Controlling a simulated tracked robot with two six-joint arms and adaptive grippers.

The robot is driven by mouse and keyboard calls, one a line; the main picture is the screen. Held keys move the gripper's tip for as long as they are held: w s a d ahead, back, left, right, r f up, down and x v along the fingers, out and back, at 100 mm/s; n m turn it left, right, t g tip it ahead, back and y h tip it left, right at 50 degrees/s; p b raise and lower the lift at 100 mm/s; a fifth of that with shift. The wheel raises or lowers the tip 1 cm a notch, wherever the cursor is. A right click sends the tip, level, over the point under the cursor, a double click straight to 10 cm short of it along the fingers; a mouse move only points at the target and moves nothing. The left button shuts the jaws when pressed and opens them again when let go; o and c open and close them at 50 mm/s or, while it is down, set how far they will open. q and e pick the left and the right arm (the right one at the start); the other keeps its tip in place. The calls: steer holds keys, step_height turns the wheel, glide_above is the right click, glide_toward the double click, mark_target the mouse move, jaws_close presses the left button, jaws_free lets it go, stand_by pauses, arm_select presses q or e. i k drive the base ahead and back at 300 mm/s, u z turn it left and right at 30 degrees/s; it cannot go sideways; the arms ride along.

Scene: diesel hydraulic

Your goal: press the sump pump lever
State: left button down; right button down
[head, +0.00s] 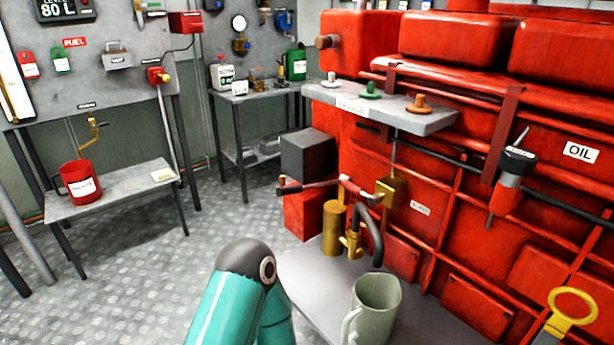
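A teal arm link of mine with a dark joint shows at the bottom centre, left of the shelf. Neither gripper is in view.
A grey-green mug (377,304) stands on the shelf near the spout. A dark box (309,155) is behind the lever. A grey ledge (380,105) with several knobs overhangs above. A yellow ring handle (572,306) is at lower right.

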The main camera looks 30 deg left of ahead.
mark_target(287, 191)
steer(key=z, duration=0.85)
steer(key=k, duration=1.45)
steer(key=u, duration=1.05)
steer(key=i, duration=1)
steer(key=z, duration=0.1)
